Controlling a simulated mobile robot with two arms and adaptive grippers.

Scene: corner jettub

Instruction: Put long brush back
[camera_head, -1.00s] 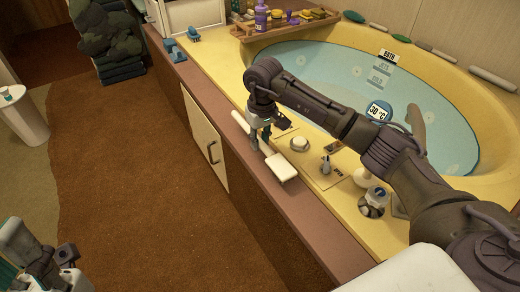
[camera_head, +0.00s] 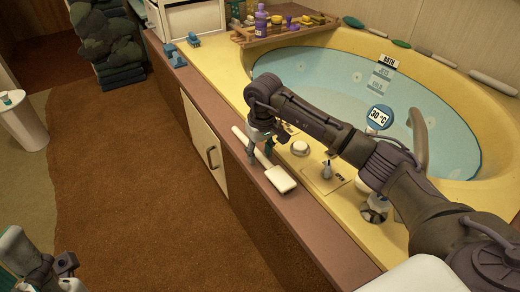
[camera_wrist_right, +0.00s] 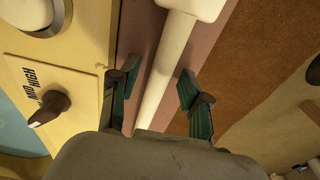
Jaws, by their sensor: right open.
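The long brush (camera_head: 281,180) is white and lies along the brown ledge at the front of the tub, its wide head toward the bottom right. My right gripper (camera_head: 261,155) is over the brush handle, pointing down, with its fingers apart. In the right wrist view, the white handle (camera_wrist_right: 166,70) runs between the two open green-padded fingers of the right gripper (camera_wrist_right: 158,75). Contact between fingers and handle cannot be told. My left gripper (camera_head: 45,268) is partly in view at the lower left, away from the brush; its finger state is unclear.
A wooden tray (camera_head: 285,35) with bottles and small items spans the tub's far end. Blue brushes (camera_head: 174,56) sit on the ledge's far end. Knobs (camera_head: 299,148) stand close to the right gripper. The filled tub (camera_head: 345,85) lies beyond. The brown floor is clear.

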